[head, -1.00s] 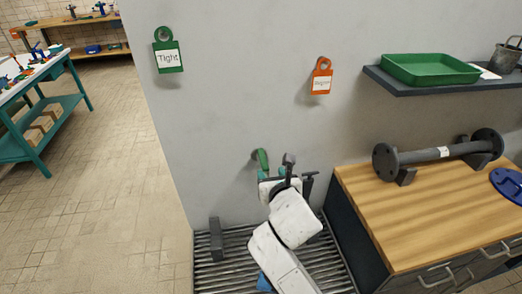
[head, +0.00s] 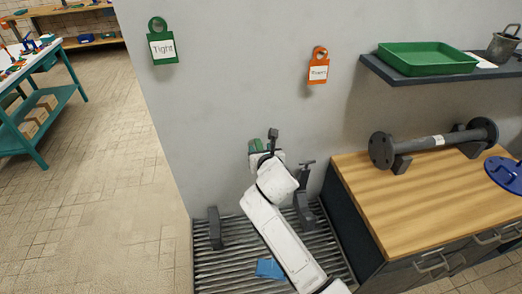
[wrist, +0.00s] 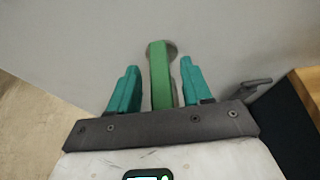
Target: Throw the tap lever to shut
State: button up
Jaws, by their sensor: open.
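The tap lever is a green bar (wrist: 160,78) against the grey wall, with a dark round spot behind its top end in the wrist view. My gripper (wrist: 158,68) is open, with one teal finger on each side of the lever and a visible gap to both. In the head view my gripper (head: 264,146) is at the wall above the floor grating. There the lever is mostly hidden by the gripper, and green parts are hard to tell apart. I cannot tell how deep the fingers reach along the lever.
A dark grey stand with a crossbar (head: 304,185) is close right of my arm, and a short grey block (head: 214,228) stands left on the grating. A wooden-topped bench (head: 410,205) is to the right. A green "Tight" tag (head: 162,46) and an orange tag (head: 318,70) hang above.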

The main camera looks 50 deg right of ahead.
jog(key=shift+c, duration=0.2)
grip_shut()
dwell(0.3)
